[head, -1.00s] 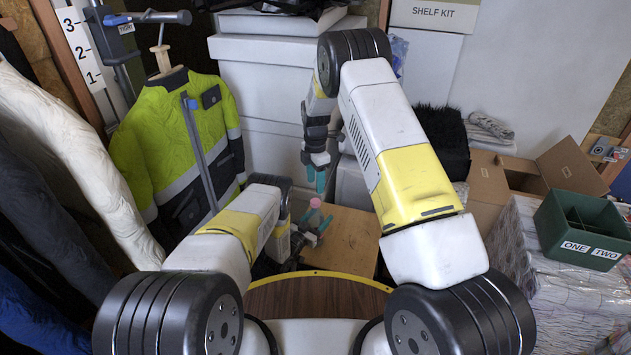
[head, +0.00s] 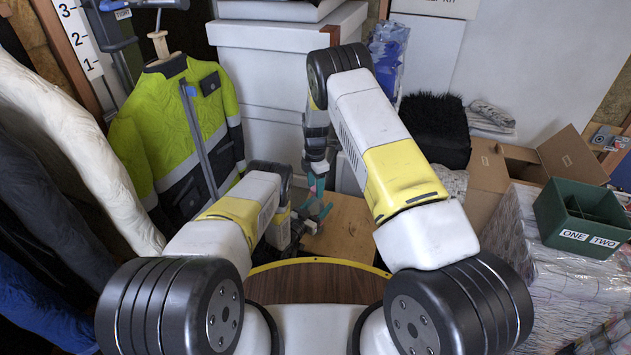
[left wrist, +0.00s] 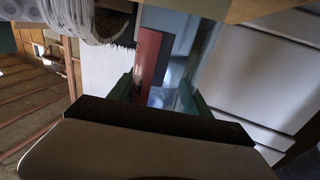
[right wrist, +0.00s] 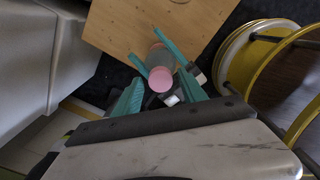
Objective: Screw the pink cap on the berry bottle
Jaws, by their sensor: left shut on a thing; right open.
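In the right wrist view the pink cap (right wrist: 160,82) sits at the top end of the berry bottle (right wrist: 159,57); how tightly it is seated I cannot tell. My left gripper (right wrist: 154,56) is shut around the bottle's body with its teal fingers. My right gripper (right wrist: 160,92) is open, its fingers on either side of the cap, apparently without pinching it. In the head view my right gripper (head: 317,185) is just above my left gripper (head: 316,218), and they hide the cap and bottle. In the left wrist view my left gripper's fingers (left wrist: 157,92) flank a reddish, partly see-through shape.
A small wooden table (head: 345,232) lies beneath the grippers. A hi-vis jacket (head: 178,135) hangs at left. White boxes (head: 270,75) stand behind. A green divided box (head: 565,215) and open cardboard boxes (head: 575,160) are at right.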

